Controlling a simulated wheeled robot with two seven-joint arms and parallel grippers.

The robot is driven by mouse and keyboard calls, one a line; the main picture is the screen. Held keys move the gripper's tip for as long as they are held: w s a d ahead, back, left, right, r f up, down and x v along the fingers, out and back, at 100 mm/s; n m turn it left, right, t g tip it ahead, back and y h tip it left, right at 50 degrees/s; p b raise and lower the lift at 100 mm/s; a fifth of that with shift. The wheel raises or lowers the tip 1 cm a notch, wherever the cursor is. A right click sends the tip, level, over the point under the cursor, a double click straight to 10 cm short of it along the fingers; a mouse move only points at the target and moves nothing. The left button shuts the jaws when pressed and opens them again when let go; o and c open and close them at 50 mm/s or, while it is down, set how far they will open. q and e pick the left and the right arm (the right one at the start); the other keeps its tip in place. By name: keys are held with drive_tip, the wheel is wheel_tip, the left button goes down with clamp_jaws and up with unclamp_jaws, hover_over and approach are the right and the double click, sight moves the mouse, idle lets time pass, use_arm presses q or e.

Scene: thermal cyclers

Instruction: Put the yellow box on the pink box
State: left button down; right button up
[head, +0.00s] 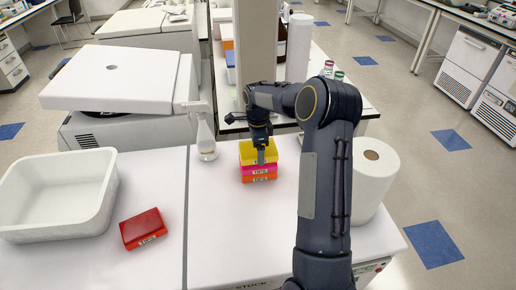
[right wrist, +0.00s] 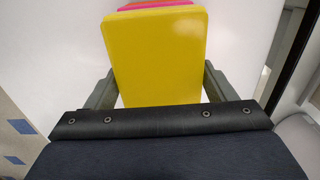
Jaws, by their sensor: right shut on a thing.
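The yellow box (head: 247,154) is held by my right gripper (head: 261,156), whose fingers sit on either side of it. In the right wrist view the yellow box (right wrist: 155,55) fills the space between my right gripper's two fingers (right wrist: 157,85). The pink box (head: 259,170) is directly under the yellow box, and the two look lined up; I cannot tell whether there is a thin gap. A pink edge (right wrist: 150,4) shows beyond the yellow box. My left gripper is not in view.
An orange box (head: 259,180) lies under the pink one on the white bench. A red box (head: 143,229) and a white tub (head: 60,228) stand at left. A clear flask (head: 206,143) is close on the left, a white paper roll (head: 371,181) on the right.

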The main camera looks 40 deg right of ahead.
drive_tip(key=shift+f, duration=0.3)
drive_tip(key=shift+f, duration=0.25)
drive_tip(key=o, duration=1)
drive_tip(key=shift+r, duration=0.1)
drive_tip(key=shift+o, duration=0.2)
